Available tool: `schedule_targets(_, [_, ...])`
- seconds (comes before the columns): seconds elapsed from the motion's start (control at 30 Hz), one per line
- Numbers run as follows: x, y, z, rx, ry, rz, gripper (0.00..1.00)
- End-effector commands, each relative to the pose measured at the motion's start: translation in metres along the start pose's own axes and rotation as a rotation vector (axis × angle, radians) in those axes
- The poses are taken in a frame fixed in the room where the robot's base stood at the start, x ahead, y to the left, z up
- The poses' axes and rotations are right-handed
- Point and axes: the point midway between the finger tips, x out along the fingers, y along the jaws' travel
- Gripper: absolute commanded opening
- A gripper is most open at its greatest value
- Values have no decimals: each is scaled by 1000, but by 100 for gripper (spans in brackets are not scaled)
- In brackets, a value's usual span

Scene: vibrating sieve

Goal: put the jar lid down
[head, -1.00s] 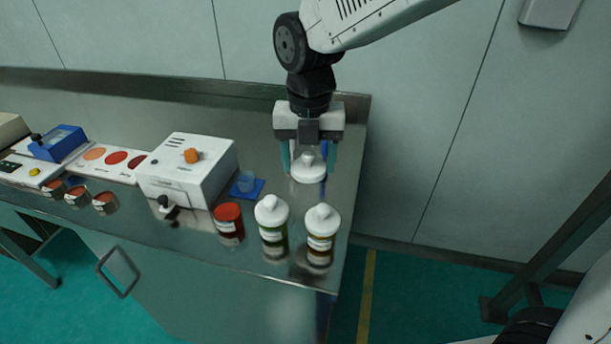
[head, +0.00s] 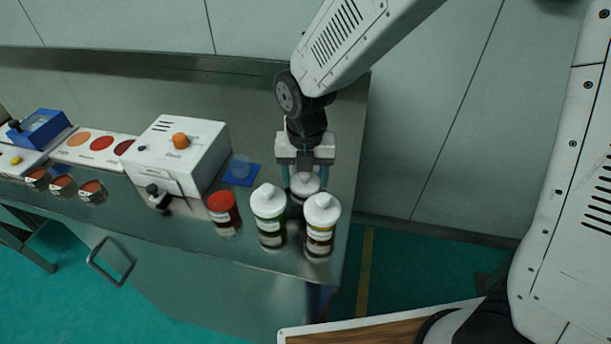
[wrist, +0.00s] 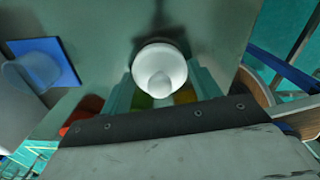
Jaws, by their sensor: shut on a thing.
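The white jar lid (head: 305,184), round with a knob on top, is between the fingers of my gripper (head: 305,174), behind the two lidded jars in the head view. My gripper is shut on it. In the wrist view the lid (wrist: 160,70) shows from above between the green fingers, with a dark shadow on the steel beyond it. The jar with green contents (head: 269,226) and the jar with yellow-brown contents (head: 319,236) both wear white knobbed lids. I cannot tell how high the held lid is above the table.
A blue pad (head: 251,175) with a small clear cup (head: 240,166) lies by the white machine (head: 176,155). The steel table's right edge (head: 352,190) is close; bare steel lies behind the gripper.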

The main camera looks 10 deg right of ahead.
Motion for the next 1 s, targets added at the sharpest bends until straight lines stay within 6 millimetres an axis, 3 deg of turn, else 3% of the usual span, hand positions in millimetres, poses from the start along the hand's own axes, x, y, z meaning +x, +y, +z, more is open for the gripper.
schedule_targets(0.37, [6,1,0,-2,0,0,41])
schedule_targets(0.4, [6,1,0,-2,-1,1,68])
schedule_targets(0.47, [6,1,0,-2,-1,1,84])
schedule_targets(0.8, [3,1,0,-1,-1,1,84])
schedule_targets(1.0, [-26,2,1,-1,-6,4,84])
